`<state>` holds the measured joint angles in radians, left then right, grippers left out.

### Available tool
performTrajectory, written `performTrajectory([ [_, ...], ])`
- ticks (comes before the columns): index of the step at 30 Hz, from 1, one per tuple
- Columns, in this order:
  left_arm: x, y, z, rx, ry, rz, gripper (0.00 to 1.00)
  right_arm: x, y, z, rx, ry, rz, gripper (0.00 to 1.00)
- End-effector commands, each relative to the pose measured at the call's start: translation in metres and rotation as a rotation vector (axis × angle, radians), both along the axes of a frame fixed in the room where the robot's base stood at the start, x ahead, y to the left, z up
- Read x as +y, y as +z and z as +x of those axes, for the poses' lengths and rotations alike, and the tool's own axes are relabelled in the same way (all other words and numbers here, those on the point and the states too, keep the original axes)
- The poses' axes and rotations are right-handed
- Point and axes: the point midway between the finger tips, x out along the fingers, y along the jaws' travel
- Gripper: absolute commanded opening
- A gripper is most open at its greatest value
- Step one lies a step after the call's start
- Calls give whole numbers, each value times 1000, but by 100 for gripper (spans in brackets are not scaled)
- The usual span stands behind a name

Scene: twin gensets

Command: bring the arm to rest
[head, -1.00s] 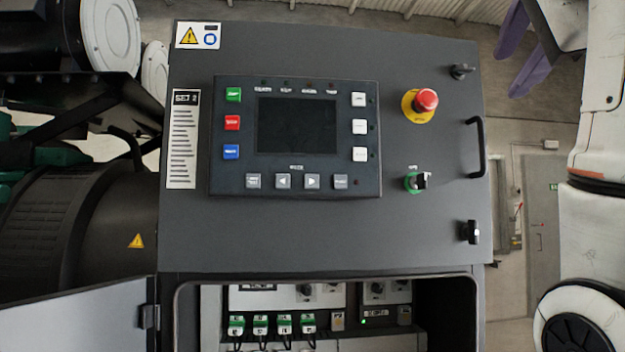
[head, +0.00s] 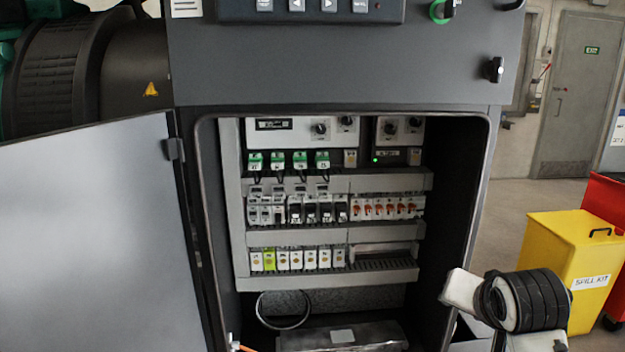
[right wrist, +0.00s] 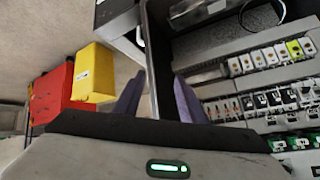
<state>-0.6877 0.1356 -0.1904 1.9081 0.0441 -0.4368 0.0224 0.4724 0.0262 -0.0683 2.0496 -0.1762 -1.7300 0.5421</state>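My right arm (head: 525,302) shows at the lower right of the head view, in front of the cabinet's right edge. Its gripper is out of that view. In the right wrist view my right gripper (right wrist: 160,98) has two purple fingers standing apart with nothing held between them. The open cabinet's edge and inside lie beyond the fingers, and I cannot tell the distance. My left gripper is in neither current view.
The genset cabinet (head: 340,78) stands ahead, its lower compartment open with rows of breakers (head: 330,208). Its door (head: 95,240) swings out at the left.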

Motion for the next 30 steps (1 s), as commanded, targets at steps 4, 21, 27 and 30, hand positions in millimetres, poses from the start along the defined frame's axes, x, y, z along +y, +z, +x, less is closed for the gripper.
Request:
performTrajectory([
  [4, 0, 0, 0, 0, 0, 0, 31, 8, -88, -64, 153, 147, -83, 37],
  [21, 0, 1, 0, -2, 0, 0, 31, 45, -220, -300, 514, 648, -191, 37],
  [27, 0, 1, 1, -3, 0, -1, 31, 59, -253, -291, 432, 686, -191, 37],
  [30, 0, 1, 1, -4, 0, -1, 31, 67, -274, -281, 366, 690, -186, 37],
])
